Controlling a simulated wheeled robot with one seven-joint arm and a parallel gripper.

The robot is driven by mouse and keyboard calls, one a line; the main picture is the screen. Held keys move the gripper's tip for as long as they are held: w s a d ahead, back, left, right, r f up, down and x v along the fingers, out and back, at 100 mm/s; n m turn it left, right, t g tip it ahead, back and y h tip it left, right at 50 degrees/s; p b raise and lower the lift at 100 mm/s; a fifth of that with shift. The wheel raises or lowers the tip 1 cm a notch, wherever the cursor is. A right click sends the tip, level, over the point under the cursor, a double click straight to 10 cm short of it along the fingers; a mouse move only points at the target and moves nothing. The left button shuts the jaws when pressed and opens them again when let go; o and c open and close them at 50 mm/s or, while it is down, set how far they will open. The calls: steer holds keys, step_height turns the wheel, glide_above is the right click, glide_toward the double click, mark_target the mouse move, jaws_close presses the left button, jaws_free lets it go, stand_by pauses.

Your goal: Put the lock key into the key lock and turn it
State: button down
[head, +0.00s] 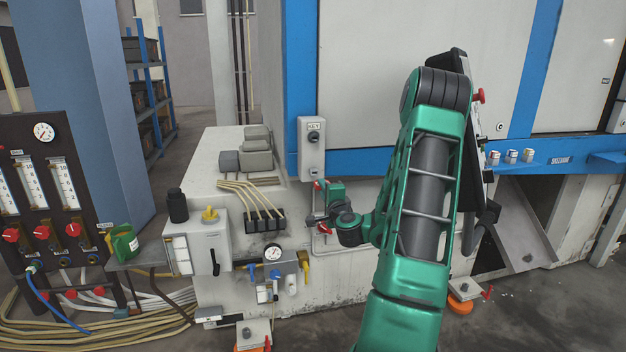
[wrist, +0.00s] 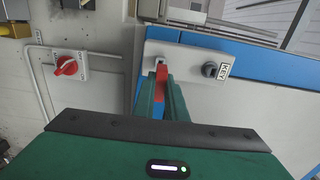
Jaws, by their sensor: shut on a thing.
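The key lock is a grey box labelled KEY with a dark round lock (head: 314,137), mounted on the blue-framed machine front. In the wrist view the lock (wrist: 210,70) is right of my fingertips. The lock key has a red grip (wrist: 161,76), and its tip is small and hard to make out. My gripper (wrist: 161,95) is shut on the key, which points toward the box. In the head view my gripper (head: 322,188) is just below the box, with a bit of red at its tip. The key appears to be outside the lock.
A red rotary switch (wrist: 67,67) with conduit is on the wall to the left in the wrist view. Hoses, a gauge (head: 273,253) and a grey cabinet (head: 196,240) are left of my gripper. A tilted dark panel (head: 481,150) stands behind my arm.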

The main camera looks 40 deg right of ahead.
step_height(320, 180, up, 13)
steer(key=s, duration=0.1)
steer(key=shift+a, duration=0.4)
stand_by(0.8)
steer(key=shift+x, duration=2.85)
steer(key=shift+x, duration=1.55)
steer(key=c, duration=2.2)
jaws_free()
steer(key=shift+d, duration=0.15)
steer(key=o, duration=0.5)
steer(key=shift+s, duration=0.1)
